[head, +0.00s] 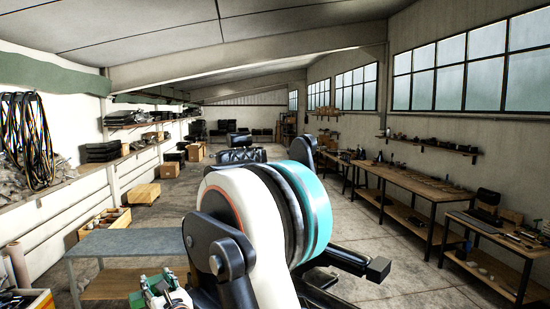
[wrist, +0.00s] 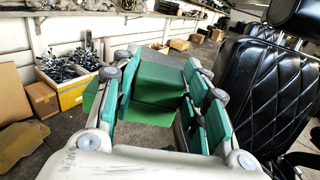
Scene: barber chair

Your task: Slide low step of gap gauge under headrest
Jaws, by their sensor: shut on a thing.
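The gap gauge (wrist: 160,82) is a green stepped block in the wrist view. My gripper (wrist: 157,68) is shut on it, with the block between its green-padded fingers. The black headrest (wrist: 298,16) is at the top right of the wrist view, above the quilted black backrest (wrist: 262,90). The gauge is left of the headrest and apart from it in the picture. In the head view the chair back (head: 241,156) shows behind my arm, which hides my gripper and the gauge.
A yellow crate (wrist: 70,97) of dark parts and cardboard boxes stand on the floor at left. A grey-topped table (head: 125,243) is at left in the head view. Workbenches (head: 425,192) line the right wall. Open floor lies between.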

